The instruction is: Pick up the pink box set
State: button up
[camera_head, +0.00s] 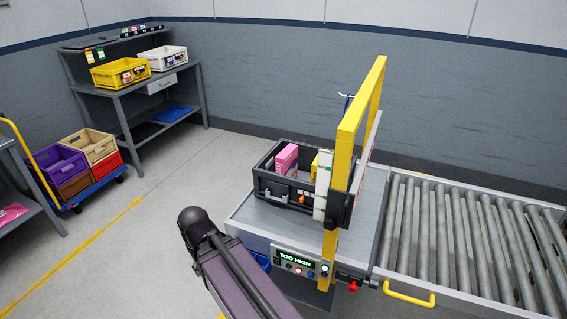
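The pink box (287,158) stands upright in a dark grey crate (262,184), near its back left part. Its lower part is hidden by the crate wall. The crate sits on the grey table section under a yellow gate frame (348,125). To the right of the pink box in the crate is a yellow item (322,166), partly hidden. My arm shows at the bottom middle, left of and nearer than the crate. My gripper is not in view.
A sign reads "TOO HIGH" on the control panel (296,263). A roller conveyor (470,235) extends right. A workbench (125,90) with yellow and white crates stands at the back left. A blue cart (95,188) holds several coloured crates. Floor at left centre is clear.

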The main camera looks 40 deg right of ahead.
aim_at(286, 161)
jog(key=z, duration=0.3)
jog(key=i, duration=0.6)
jog(key=z, duration=0.75)
jog(key=i, duration=0.4)
jog(key=z, duration=0.2)
